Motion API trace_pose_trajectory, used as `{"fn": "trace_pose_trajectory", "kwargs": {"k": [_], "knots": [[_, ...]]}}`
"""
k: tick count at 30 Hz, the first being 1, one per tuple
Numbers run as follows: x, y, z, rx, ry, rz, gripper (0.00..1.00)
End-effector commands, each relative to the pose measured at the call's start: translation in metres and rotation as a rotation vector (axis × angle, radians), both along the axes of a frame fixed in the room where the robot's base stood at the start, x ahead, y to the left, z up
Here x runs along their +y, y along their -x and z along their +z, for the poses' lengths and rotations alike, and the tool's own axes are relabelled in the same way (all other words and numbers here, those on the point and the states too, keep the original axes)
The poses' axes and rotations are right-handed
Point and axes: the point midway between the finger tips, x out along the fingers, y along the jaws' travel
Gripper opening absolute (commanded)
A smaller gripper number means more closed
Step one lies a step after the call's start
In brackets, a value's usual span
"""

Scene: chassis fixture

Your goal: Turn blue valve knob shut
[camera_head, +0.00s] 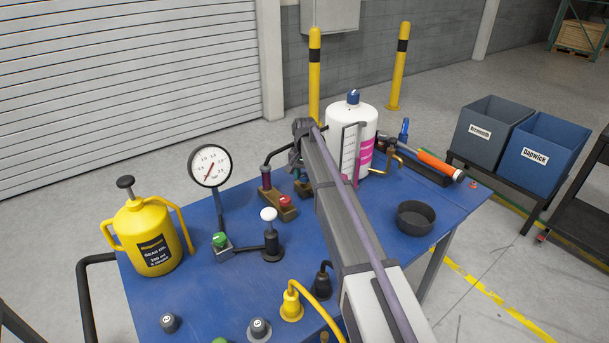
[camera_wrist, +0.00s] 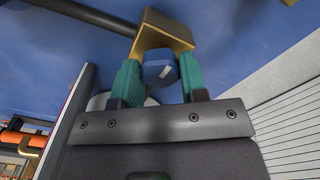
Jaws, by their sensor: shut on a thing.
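The blue valve knob (camera_wrist: 155,69) shows in the wrist view, with a short slanted white mark on its face. It sits in front of a brass-coloured block (camera_wrist: 163,30). My gripper (camera_wrist: 160,78) has its two teal fingers on either side of the knob and is shut on it. In the head view my gripper's dark end (camera_head: 300,145) is over the back of the blue table, and my arm hides the fingertips and this knob.
On the blue table (camera_head: 190,290), a gauge (camera_head: 210,167) and a red-button block (camera_head: 286,205) stand left of my arm. A white cylinder (camera_head: 338,125) with a blue top stands close on the right. A dark bowl (camera_head: 415,217) sits farther right, with bare table around it.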

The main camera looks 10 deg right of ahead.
Motion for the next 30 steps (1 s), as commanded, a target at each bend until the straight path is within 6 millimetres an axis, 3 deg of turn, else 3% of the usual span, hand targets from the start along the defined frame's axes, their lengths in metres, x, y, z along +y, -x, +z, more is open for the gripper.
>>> {"fn": "trace_pose_trajectory", "kwargs": {"k": [5, 6, 13, 23, 30], "knots": [[0.000, 0.000, 0.000, 0.001, 0.000, -0.001, 0.16], [0.000, 0.000, 0.000, 0.001, 0.000, 0.000, 0.41], [0.000, 0.000, 0.000, 0.000, 0.000, 0.000, 0.63], [0.000, 0.000, 0.006, 0.000, 0.000, 0.001, 0.65], [0.000, 0.000, 0.056, 0.000, 0.000, 0.001, 0.65]]}}
